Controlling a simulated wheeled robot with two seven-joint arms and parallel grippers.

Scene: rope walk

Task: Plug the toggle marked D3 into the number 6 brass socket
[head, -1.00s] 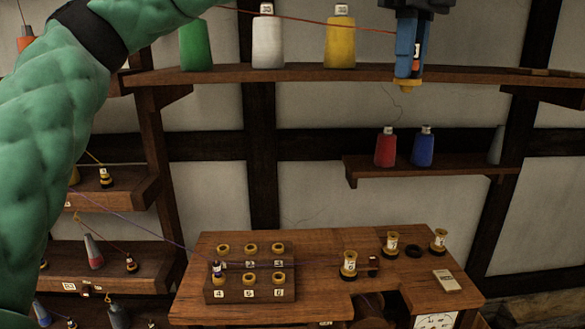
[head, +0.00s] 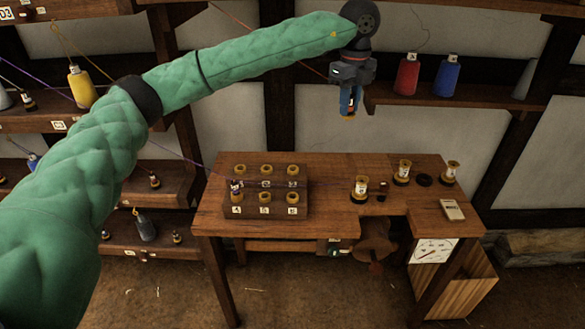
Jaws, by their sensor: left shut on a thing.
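My left gripper (head: 350,108) hangs above and behind the bench. It is shut on a toggle (head: 348,114) with an orange-yellow lower end; its marking is not readable here. A red thread runs from the upper left towards the gripper. The wooden socket block (head: 247,212) on the bench's left side holds two rows of brass sockets. The front row bears 4, 5 and 6 from left to right. The number 6 socket (head: 292,197) looks empty. The held toggle is well above and to the right of it. My right gripper is not in view.
A toggle (head: 236,187) with a purple thread stands in socket 4. Several brass bobbin-like pieces (head: 361,188) and a small pale box (head: 453,209) are on the bench (head: 330,225). A red cone (head: 407,75) and a blue cone (head: 447,75) stand on the wall shelf behind.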

